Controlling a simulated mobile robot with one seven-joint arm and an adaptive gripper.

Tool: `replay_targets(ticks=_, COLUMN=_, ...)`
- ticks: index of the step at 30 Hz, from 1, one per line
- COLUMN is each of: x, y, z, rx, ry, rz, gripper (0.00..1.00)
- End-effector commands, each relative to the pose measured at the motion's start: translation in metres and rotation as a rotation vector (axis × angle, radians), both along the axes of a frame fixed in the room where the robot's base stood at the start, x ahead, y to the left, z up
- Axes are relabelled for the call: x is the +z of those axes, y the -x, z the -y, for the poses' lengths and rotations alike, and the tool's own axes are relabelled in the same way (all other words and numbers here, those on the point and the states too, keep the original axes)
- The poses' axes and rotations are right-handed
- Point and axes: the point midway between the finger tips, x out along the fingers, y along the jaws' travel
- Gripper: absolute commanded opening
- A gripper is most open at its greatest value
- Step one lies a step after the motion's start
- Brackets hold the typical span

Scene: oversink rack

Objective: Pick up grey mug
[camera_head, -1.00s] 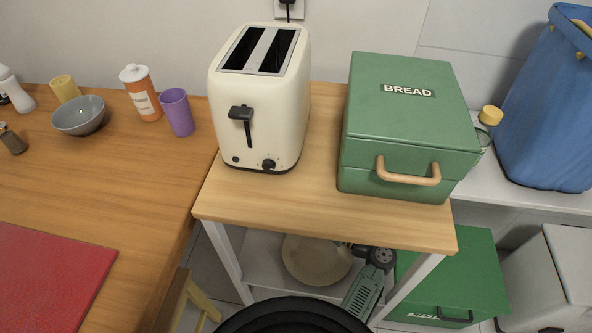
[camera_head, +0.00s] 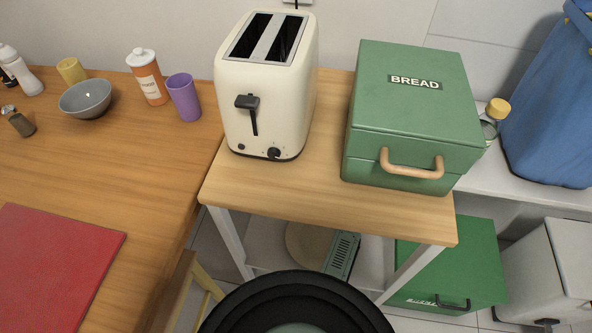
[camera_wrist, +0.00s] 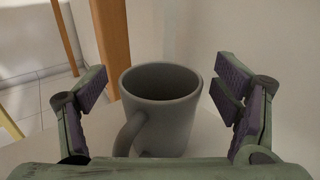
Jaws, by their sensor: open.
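The grey mug (camera_wrist: 172,118) stands upright in the middle of the wrist view, on a pale surface. Its open mouth faces up and its handle points toward the camera and slightly left. My gripper (camera_wrist: 158,88) is open, with one purple-padded finger on each side of the mug. Gaps show between the mug and both fingers. In the head view only a green part of my gripper or wrist shows, under the wooden top of the stand, and the mug is not visible.
The stand's wooden top (camera_head: 330,204) carries a cream toaster (camera_head: 262,100) and a green bread box (camera_head: 415,120). White legs (camera_head: 414,273) frame its lower shelf, which holds a round beige item (camera_head: 305,243). A green bin (camera_head: 455,262) is at right. An orange-brown post (camera_wrist: 108,38) rises behind the mug.

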Motion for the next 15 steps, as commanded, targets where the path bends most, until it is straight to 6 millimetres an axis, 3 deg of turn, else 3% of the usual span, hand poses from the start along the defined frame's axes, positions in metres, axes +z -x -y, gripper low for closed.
replay_targets(ticks=7, x=0.0001, y=-0.0017, z=-0.0010, rx=-0.001, ry=0.001, rz=0.001, gripper=0.83)
replay_targets(ticks=15, x=0.0002, y=-0.0015, z=-0.0008, rx=-0.001, ry=-0.001, rz=0.001, gripper=0.65)
